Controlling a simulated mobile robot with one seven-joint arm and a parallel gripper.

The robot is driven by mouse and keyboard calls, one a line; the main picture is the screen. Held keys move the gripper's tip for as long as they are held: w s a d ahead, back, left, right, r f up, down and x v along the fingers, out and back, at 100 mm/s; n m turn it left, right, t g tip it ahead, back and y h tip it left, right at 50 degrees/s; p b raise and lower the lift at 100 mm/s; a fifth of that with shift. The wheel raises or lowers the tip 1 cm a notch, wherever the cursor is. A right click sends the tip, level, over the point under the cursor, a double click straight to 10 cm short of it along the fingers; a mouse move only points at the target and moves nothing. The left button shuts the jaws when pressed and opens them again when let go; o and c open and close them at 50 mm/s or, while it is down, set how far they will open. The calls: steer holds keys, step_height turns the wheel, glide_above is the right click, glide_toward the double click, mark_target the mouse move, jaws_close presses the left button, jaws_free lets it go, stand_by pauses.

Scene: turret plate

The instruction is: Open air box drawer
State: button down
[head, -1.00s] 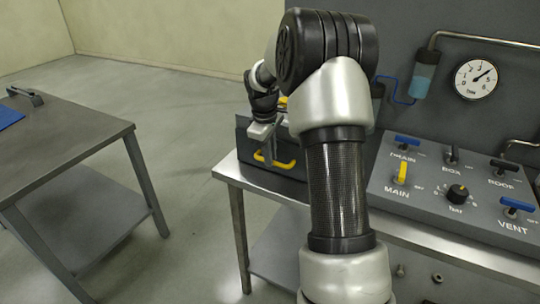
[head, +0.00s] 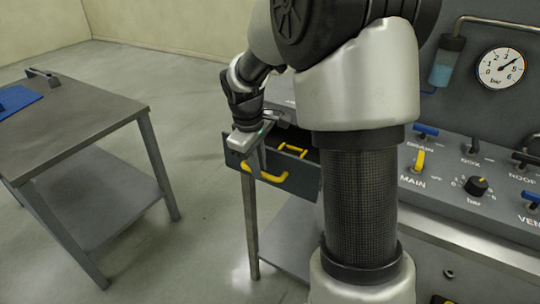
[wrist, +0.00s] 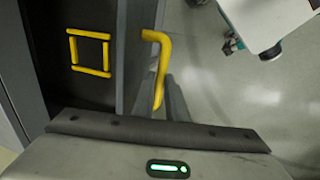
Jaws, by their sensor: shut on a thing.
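The air box drawer (head: 303,186) is a dark grey box at the left end of the bench. It is pulled part way out, and its inside shows. Its front carries a yellow bar handle (head: 272,177), which also shows in the wrist view (wrist: 160,65). A yellow square frame (wrist: 90,52) lies inside the drawer. My gripper (head: 257,168) is at the left part of the handle, pointing down, and shut on it.
A grey control panel (head: 440,190) with coloured levers and a knob stands on the bench at the right. A pressure gauge (head: 502,69) is on the wall behind. A separate metal table (head: 75,115) stands at the left. Open floor (head: 205,130) lies between table and bench.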

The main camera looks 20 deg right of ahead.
steer(key=shift+s+a, duration=0.75)
steer(key=shift+a, duration=0.25)
steer(key=c, duration=1.8)
jaws_free()
steer(key=shift+o, duration=0.2)
step_height(320, 180, up, 17)
steer(key=s+a+p, duration=0.2)
steer(key=shift+a, duration=0.25)
